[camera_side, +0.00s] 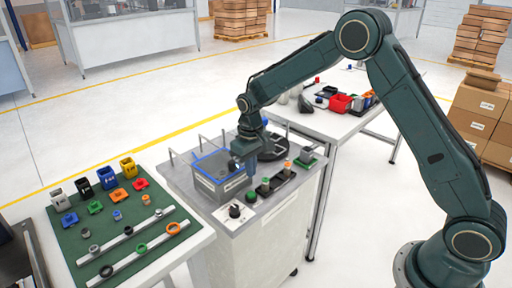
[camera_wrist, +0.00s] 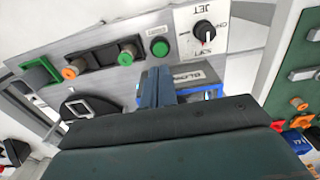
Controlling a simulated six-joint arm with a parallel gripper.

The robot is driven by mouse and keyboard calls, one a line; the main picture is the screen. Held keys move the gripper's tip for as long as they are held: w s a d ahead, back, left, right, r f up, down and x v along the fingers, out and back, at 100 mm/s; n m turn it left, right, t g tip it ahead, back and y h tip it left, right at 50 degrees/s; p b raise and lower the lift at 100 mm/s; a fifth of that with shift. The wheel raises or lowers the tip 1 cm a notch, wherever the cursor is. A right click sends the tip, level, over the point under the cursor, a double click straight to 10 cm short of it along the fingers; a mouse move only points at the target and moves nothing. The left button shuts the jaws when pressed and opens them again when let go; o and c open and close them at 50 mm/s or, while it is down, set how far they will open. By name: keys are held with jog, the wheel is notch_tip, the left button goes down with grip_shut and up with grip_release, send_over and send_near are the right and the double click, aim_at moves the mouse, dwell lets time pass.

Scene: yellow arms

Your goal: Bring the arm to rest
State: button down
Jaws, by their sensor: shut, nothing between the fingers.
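My dark green arm reaches over the grey workstation (camera_side: 262,210) from the right. My gripper (camera_side: 240,164) points down at the right end of a grey box with a blue rim (camera_side: 212,190). I cannot tell from the side view whether it touches the box. In the wrist view my gripper's fingers (camera_wrist: 158,84) are together and hold nothing. Part of the labelled box (camera_wrist: 198,92) shows just beyond them, and my wrist hides much of the lower picture.
A green mat (camera_side: 75,238) with coloured cups, rings and rails is at left. Cartons stand at far right.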

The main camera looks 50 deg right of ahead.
jog(key=s+d+r+t, duration=0.1)
jog(key=s+r, duration=0.6)
jog(key=r, duration=0.2)
jog(key=s+r+t, duration=0.2)
jog(key=s+r, duration=0.4)
jog(key=r, duration=0.3)
jog(key=s+r+t, duration=0.1)
jog(key=s, duration=0.9)
jog(key=s+r+t, duration=0.1)
jog(key=s+r, duration=0.1)
jog(key=s, duration=0.8)
jog(key=shift+d+r+t, duration=0.3)
jog(key=shift+d, duration=0.1)
